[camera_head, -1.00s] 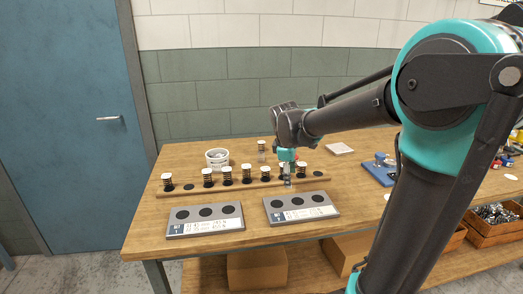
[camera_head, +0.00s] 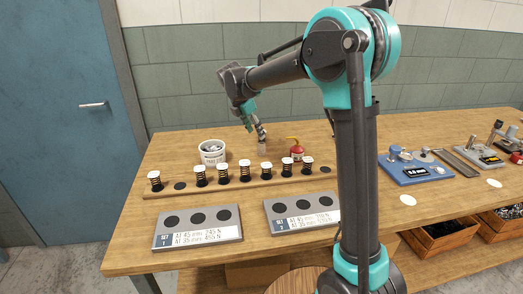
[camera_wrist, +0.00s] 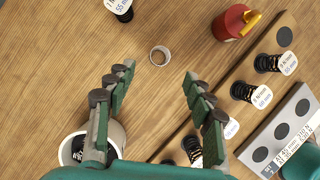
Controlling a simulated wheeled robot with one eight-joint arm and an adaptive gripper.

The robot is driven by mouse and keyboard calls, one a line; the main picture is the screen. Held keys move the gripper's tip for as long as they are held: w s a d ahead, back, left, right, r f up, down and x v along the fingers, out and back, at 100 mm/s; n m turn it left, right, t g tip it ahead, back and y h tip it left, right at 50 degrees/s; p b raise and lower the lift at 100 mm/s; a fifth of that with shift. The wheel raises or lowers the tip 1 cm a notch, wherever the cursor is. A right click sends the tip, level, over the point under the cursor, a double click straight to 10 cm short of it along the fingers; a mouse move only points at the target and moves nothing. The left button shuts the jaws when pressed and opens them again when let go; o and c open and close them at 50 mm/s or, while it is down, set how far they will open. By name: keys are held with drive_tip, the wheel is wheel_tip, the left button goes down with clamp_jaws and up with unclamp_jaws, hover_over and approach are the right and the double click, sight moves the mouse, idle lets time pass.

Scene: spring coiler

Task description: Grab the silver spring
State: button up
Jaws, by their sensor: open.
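The silver spring (camera_head: 262,148) stands on the bench behind the rack, as a small grey cylinder partly overlapped by my gripper in the head view. In the wrist view it looks like a small open grey ring (camera_wrist: 160,55), seen nearly from above, ahead of and between the lines of my two fingers. My gripper (camera_wrist: 158,78) is open and empty, its fingers wide apart. In the head view my gripper (camera_head: 257,131) points down just above the spring. I cannot tell the exact height gap.
A wooden rack (camera_head: 280,178) with several white-tagged springs runs in front. Another dark tagged spring (camera_wrist: 123,12) stands at the wrist view's top edge. Two grey plates (camera_head: 200,240) lie nearer.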

sight(261, 144)
drive_tip(key=x, duration=0.9)
drive_tip(key=shift+w+f, duration=0.1)
drive_tip(key=shift+w, duration=0.05)
drive_tip(key=shift+c, duration=0.4)
drive_tip(key=c, duration=0.8)
